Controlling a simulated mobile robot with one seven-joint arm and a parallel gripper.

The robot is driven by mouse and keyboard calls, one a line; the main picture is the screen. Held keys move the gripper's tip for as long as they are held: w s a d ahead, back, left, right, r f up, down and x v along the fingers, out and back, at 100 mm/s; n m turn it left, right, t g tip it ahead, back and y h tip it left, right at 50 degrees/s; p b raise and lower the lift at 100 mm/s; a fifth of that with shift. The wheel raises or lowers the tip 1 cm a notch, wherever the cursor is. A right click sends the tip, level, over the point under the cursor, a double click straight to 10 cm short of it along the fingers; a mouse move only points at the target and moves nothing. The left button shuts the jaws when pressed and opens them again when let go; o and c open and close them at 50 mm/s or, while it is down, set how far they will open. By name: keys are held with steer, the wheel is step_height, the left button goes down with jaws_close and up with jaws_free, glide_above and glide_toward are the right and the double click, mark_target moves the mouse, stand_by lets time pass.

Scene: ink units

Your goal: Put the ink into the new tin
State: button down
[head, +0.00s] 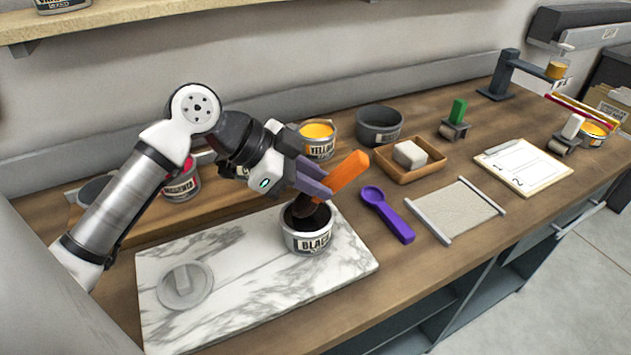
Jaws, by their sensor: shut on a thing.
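A tin labelled BLACK (306,243) stands open on the marble slab (240,317), with a dark interior. My gripper (322,188) is just above it, shut on a tool with an orange handle (349,171). The tool is tilted, and its lower end reaches down at the mouth of the black tin. How deep it goes, and whether it carries ink, I cannot tell. A dark grey, open round container (379,130) without a visible lid stands behind, to the right; its contents are not clear. I cannot tell for sure which one is the new tin.
A grey lid (185,286) lies on the slab. A yellow tin (317,140) and a magenta tin (181,187) stand behind my arm. A purple scoop (388,213), wooden tray (408,172), grey mat (455,211) and clipboard (523,166) lie to the right.

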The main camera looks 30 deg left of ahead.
steer(key=shift+r+p, duration=1.6)
steer(key=shift+r, duration=1.7)
